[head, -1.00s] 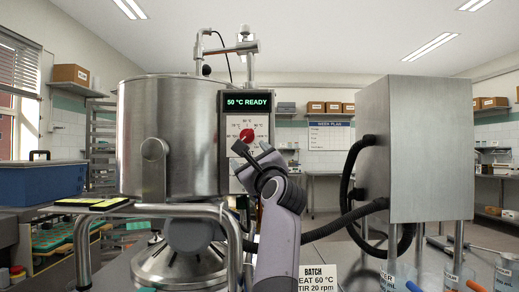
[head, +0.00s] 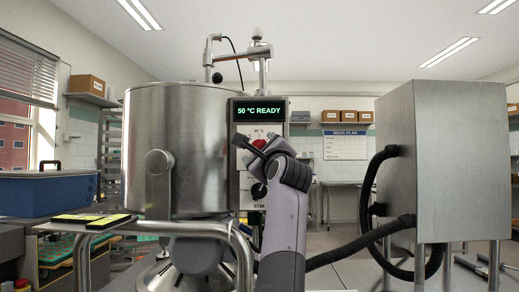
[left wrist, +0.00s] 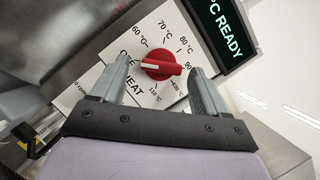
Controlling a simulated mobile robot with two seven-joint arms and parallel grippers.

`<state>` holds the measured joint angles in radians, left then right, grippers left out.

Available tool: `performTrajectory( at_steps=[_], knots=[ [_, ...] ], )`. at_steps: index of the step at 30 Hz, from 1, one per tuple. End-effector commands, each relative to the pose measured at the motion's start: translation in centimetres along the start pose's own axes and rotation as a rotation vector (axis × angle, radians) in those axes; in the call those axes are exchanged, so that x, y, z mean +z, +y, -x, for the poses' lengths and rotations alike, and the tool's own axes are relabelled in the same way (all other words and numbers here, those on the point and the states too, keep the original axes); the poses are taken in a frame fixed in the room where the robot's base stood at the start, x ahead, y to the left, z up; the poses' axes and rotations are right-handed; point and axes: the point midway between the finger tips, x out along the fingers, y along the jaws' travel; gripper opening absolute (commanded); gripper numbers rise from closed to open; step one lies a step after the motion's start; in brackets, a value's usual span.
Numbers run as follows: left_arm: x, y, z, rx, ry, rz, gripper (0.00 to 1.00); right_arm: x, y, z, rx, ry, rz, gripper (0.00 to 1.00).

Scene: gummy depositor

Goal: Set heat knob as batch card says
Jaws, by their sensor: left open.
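The red heat knob (head: 258,143) is on the white control panel (head: 243,180) of the steel kettle, partly hidden by my left gripper (head: 250,149) in the head view. In the left wrist view the red knob (left wrist: 160,66) sits between the fingertips of my open left gripper (left wrist: 158,70). One finger is on each side of it; I cannot tell whether they touch it. Dial marks from 60 °C to 110 °C ring the knob; its exact setting is unclear. The display (head: 259,111) reads 50 °C READY. The batch card is out of view now. My right gripper is not in view.
A black knob (head: 258,191) marked STIR is below the heat knob. The steel kettle (head: 180,150) stands left of the panel. A steel box (head: 445,165) with black hoses (head: 365,240) is at the right. A steel tube rail (head: 240,260) is in front.

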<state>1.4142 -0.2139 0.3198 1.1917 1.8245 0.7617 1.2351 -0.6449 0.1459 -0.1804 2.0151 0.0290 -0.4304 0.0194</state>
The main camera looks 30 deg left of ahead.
Motion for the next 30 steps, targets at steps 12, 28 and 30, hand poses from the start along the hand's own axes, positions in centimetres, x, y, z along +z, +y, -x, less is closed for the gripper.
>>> performTrajectory(
  at_steps=[12, 28, 30],
  knots=[
    [0.07, -0.11, -0.17, -0.002, 0.001, 0.000, 0.55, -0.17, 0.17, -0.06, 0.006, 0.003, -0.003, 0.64],
    [-0.05, 0.07, -0.15, -0.027, 0.002, -0.063, 0.18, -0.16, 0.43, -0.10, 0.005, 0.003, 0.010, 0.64],
    [-0.04, 0.15, -0.16, -0.042, 0.002, -0.098, 0.18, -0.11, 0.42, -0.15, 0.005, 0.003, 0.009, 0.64]
  ],
)
